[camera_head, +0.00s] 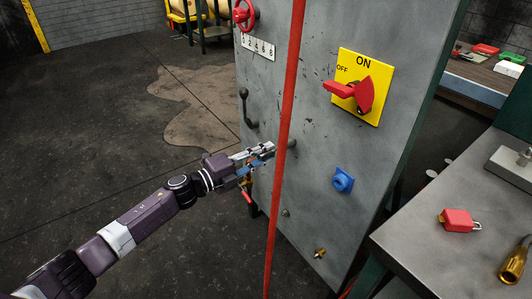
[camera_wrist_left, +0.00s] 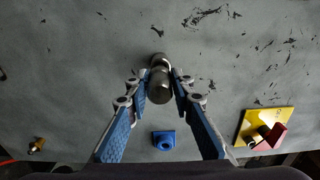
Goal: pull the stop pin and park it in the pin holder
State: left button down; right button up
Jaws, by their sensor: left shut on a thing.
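A dark grey pin with a rounded cylindrical head (camera_wrist_left: 159,86) sits at the grey panel in the left wrist view. I take it for the stop pin. My left gripper (camera_head: 272,150) reaches the panel face at its left middle. In the left wrist view, the left gripper's two blue-padded fingers (camera_wrist_left: 159,90) are shut on the pin head from both sides. A dark end of the pin (camera_head: 292,143) shows beside the red bar in the head view. A blue fitting with a round opening (camera_head: 342,180) is on the panel, lower right of the gripper; whether it is the pin holder I cannot tell.
A red vertical bar (camera_head: 284,120) crosses before the panel. A yellow plate (camera_head: 374,62) carries a red ON/OFF handle (camera_head: 352,91). A brass fitting (camera_head: 320,253) sits low on the panel. A red padlock (camera_head: 456,220) lies on the right bench (camera_head: 410,240). The floor at left is clear.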

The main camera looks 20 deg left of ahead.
pick_arm(q)
jog(key=shift+s+a, duration=0.35)
jog(key=shift+s, duration=0.1)
jog(key=shift+p+v, duration=0.4)
jog(key=shift+v, duration=1.75)
pick_arm(e)
jog(key=shift+s+d+f, duration=0.2)
jog(key=shift+s+f, duration=0.6)
jog(key=shift+f, duration=0.2)
jog(key=shift+s, duration=0.1)
